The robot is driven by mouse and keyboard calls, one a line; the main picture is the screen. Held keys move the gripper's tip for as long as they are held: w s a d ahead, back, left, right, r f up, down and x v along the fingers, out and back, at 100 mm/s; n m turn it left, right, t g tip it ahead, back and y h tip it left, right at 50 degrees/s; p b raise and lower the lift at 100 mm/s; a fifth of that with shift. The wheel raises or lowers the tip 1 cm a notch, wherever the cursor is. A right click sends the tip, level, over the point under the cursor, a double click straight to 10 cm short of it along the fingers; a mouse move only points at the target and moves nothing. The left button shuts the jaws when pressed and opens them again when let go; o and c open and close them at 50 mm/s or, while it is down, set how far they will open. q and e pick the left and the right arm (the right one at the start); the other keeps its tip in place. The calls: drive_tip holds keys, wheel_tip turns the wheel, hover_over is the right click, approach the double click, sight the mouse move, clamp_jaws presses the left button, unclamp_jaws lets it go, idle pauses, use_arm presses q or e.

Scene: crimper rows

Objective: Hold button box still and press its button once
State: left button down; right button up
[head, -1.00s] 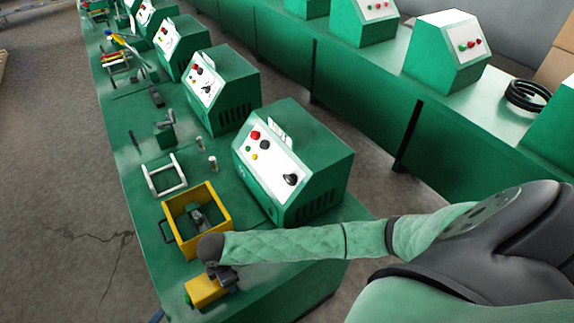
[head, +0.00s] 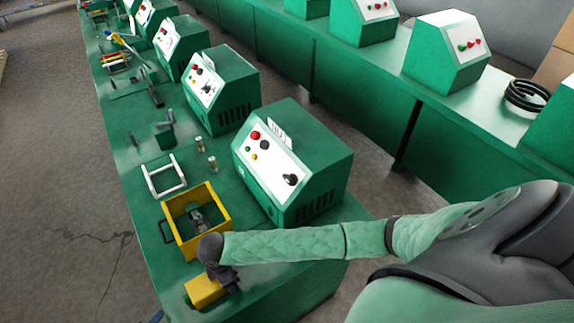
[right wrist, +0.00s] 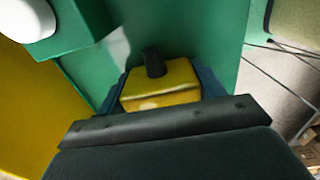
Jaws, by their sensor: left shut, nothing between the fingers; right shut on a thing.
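The button box (head: 203,292) is a small yellow block near the front end of the green bench. In the right wrist view the box (right wrist: 165,92) sits between my blue-sided right gripper fingers (right wrist: 168,88), which are shut on it. A short black piece (right wrist: 155,62) stands at its top; I cannot tell if this is the button or a fingertip.
A yellow open crate (head: 223,193) with a grey device inside stands just behind the box. A green machine (head: 325,165) with a white panel is to the right. A white frame (head: 164,190) and small cylinders lie farther back. The bench edge is close on the left.

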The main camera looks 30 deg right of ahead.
idle(0.4)
drive_tip(key=o, duration=1.2)
drive_tip(key=shift+c, duration=0.2)
